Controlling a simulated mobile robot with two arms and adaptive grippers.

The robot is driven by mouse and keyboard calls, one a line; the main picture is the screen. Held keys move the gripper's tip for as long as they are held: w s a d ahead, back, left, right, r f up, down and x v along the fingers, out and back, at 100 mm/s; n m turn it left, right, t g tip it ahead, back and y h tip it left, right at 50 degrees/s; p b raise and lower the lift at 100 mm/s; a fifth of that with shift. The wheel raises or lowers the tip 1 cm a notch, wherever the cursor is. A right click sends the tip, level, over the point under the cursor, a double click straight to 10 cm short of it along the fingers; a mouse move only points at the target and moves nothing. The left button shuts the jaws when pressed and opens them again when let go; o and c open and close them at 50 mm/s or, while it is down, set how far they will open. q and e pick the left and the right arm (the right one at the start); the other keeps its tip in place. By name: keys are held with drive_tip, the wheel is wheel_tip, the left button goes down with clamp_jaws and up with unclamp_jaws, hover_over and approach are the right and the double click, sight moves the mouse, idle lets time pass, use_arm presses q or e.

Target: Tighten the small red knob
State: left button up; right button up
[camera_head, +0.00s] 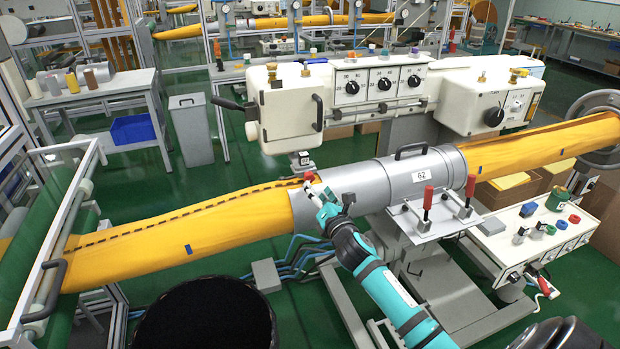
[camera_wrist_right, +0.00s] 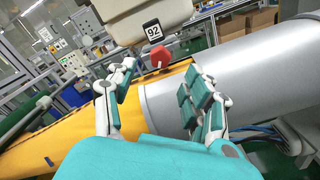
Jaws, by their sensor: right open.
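The small red knob (camera_head: 309,177) sits at the left end of the grey metal tube (camera_head: 370,185), where the yellow felt (camera_head: 180,230) enters it. My right gripper (camera_head: 318,190) is right in front of the knob in the head view. In the right wrist view the red knob (camera_wrist_right: 160,57) shows beyond and between the spread fingers of my right gripper (camera_wrist_right: 165,90). The fingers are apart and hold nothing. The knob's base is partly hidden by the tube's edge. My left gripper is not in view.
A white machine head (camera_head: 290,105) with dials hangs just behind the knob, and its block marked 92 (camera_wrist_right: 152,30) is close above it. Red-handled clamps (camera_head: 427,200) stand on the tube's right side. A control box (camera_head: 530,235) is at the right.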

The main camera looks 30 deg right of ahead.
sight(310, 180)
drive_tip(key=x, duration=0.6)
drive_tip(key=shift+w, duration=0.2)
clamp_jaws()
